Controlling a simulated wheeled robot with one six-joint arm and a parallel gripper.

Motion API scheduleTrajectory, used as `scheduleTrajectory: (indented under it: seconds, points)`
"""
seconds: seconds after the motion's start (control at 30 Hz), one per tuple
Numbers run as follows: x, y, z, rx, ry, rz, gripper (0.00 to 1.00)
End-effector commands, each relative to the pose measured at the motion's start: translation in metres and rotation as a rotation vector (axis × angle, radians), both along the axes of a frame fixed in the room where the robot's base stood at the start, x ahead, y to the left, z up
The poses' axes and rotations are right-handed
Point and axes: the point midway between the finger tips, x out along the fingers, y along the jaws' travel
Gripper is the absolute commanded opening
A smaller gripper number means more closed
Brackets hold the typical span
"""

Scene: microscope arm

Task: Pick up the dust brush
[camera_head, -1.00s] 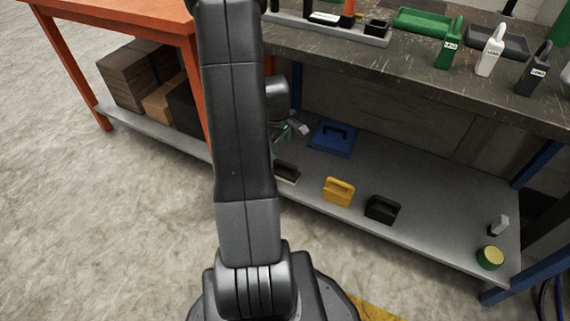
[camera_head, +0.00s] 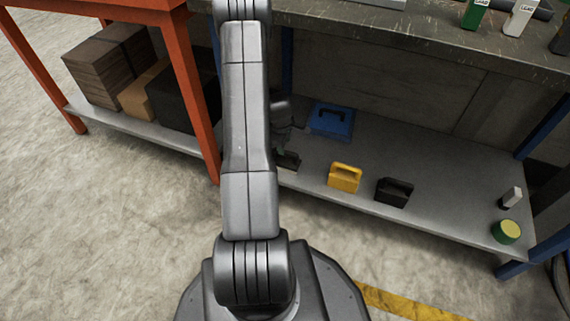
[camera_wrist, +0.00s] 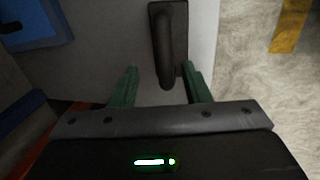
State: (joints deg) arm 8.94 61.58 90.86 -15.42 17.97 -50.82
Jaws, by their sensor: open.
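The dust brush (camera_wrist: 168,38) is a dark, narrow block with an arched handle, lying on the lower shelf close to its front edge. In the head view it is a small dark shape (camera_head: 288,161), partly hidden by my arm. My gripper (camera_wrist: 160,68) is open, its two green fingers apart and empty. In the wrist view the near end of the brush's handle lies between the fingertips; contact cannot be told. In the head view my gripper (camera_head: 282,147) is mostly hidden behind my arm, just above the brush.
The grey lower shelf (camera_head: 440,180) also holds a blue toolbox (camera_head: 331,119), a yellow caddy (camera_head: 345,177), a black caddy (camera_head: 394,191) and a green-yellow tin (camera_head: 506,231). The workbench top (camera_head: 420,40) overhangs it. An orange table leg (camera_head: 195,95) stands left.

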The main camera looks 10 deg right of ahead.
Motion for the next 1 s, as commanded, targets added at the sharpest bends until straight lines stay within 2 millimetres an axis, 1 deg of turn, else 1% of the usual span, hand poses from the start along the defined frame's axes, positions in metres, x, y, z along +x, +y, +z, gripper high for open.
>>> scheduleTrajectory:
  seconds: [0.23,0.5,0.57,0.63,0.8,0.83,0.97,1.0]
  points:
    - [0.001,-0.001,-0.014,-0.001,-0.001,0.000,0.43]
    - [0.001,-0.004,-0.050,0.000,0.000,-0.001,0.43]
    - [0.002,-0.004,-0.056,0.000,0.000,-0.001,0.43]
    - [0.003,-0.005,-0.058,0.000,0.000,-0.001,0.43]
    - [0.003,-0.005,-0.057,0.000,-0.001,-0.001,0.43]
    - [0.003,-0.005,-0.057,0.000,-0.001,-0.001,0.41]
    - [0.003,-0.005,-0.057,0.000,-0.001,-0.001,0.16]
    - [0.003,-0.005,-0.057,0.000,-0.001,-0.001,0.08]
